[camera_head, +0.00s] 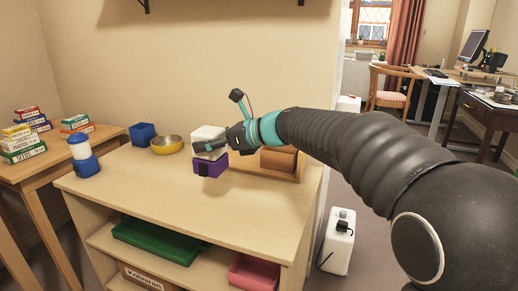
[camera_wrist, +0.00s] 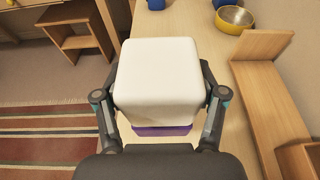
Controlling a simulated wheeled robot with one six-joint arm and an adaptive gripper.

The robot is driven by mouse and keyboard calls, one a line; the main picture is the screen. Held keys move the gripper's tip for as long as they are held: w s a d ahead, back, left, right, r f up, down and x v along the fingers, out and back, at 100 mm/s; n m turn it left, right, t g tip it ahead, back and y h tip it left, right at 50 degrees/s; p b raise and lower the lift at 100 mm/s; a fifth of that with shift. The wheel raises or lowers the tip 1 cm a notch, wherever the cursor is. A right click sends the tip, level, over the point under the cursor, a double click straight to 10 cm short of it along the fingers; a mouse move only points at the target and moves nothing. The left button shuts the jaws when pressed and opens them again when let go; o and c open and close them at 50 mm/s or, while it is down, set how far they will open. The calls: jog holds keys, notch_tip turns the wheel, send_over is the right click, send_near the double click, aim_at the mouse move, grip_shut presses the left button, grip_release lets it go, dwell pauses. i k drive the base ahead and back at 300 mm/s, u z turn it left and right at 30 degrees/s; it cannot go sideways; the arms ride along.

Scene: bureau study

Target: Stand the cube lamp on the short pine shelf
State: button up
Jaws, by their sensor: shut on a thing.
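The cube lamp has a white cube shade (camera_head: 207,133) and a purple base (camera_head: 211,166). It is upright over the top of the pale wooden cabinet (camera_head: 150,195); I cannot tell whether its base touches the top. My gripper (camera_head: 211,147) is shut on the cube lamp. In the wrist view the white shade (camera_wrist: 158,80) fills the space between my fingers (camera_wrist: 160,98), with a strip of purple base (camera_wrist: 162,131) below it. A small wooden stand (camera_head: 268,172) is just right of the lamp; it also shows in the wrist view (camera_wrist: 262,105). I cannot tell which wooden piece is the short pine shelf.
A brass bowl (camera_head: 166,144), a blue cube (camera_head: 143,134) and a blue-and-white cylinder (camera_head: 83,158) stand left of the lamp. The cabinet's front top is clear. Green (camera_head: 158,240) and pink (camera_head: 253,273) trays sit inside it.

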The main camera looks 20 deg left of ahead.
aim_at(245, 160)
jog(key=i, duration=0.9)
